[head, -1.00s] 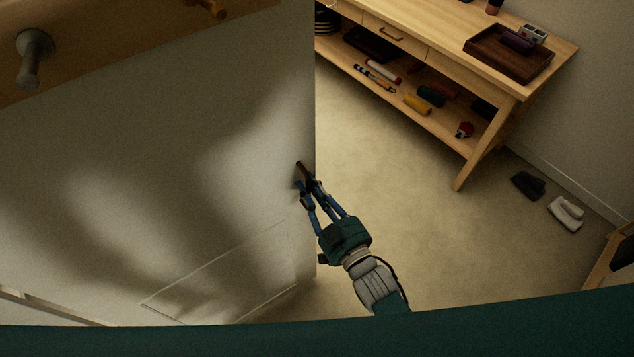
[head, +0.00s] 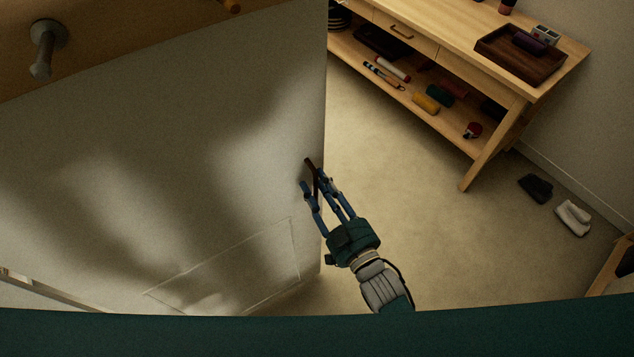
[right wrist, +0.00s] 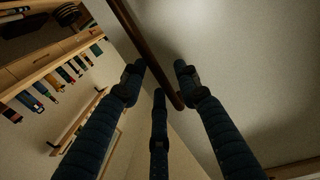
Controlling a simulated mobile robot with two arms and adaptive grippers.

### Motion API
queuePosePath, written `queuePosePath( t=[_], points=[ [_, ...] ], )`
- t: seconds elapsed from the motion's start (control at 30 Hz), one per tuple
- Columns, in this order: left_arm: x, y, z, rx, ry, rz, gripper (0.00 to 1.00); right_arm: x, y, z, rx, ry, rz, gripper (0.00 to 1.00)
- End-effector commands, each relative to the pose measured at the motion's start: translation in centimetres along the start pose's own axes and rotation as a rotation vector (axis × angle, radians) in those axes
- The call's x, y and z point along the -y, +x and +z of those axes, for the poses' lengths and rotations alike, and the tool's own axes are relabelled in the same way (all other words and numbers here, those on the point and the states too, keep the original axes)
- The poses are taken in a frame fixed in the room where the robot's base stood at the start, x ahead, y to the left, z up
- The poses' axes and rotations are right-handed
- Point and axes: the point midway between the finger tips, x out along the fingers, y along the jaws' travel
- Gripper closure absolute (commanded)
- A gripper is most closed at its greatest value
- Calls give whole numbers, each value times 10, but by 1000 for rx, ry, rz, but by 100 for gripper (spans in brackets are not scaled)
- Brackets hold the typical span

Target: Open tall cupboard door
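A tall pale panel, seemingly the cupboard door (head: 230,190), fills the left half of the head view; its vertical edge is near the centre. A dark brown bar handle (head: 309,164) is near that edge. It also crosses the upper middle of the right wrist view (right wrist: 143,40). My right gripper (head: 318,188) is at the handle's lower part. Its blue fingers are spread on either side of the bar, with gaps visible in the wrist view; whether any finger touches the bar cannot be told. My left gripper is not in view.
A wooden bench (head: 450,60) with a lower shelf of small items stands at upper right. A dark tray (head: 520,55) is on it. Dark and pale shoes (head: 573,218) lie on the floor by the wall. Carpet between panel and bench is clear. A peg (head: 43,50) juts out upper left.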

Motion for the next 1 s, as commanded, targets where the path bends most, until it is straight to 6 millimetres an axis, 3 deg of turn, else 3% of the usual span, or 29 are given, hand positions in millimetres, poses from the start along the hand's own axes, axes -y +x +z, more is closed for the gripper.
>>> queuePosePath(
  t=[0.3,0.5,0.7,1.0],
  points=[
    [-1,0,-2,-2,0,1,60,1,-66,2,4,0,-1,68],
    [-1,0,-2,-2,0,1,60,0,-98,0,1,0,-1,68],
    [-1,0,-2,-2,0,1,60,0,-111,0,0,-1,-1,68],
    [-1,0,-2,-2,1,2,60,0,-111,-1,-1,-1,-1,68]
  ],
)
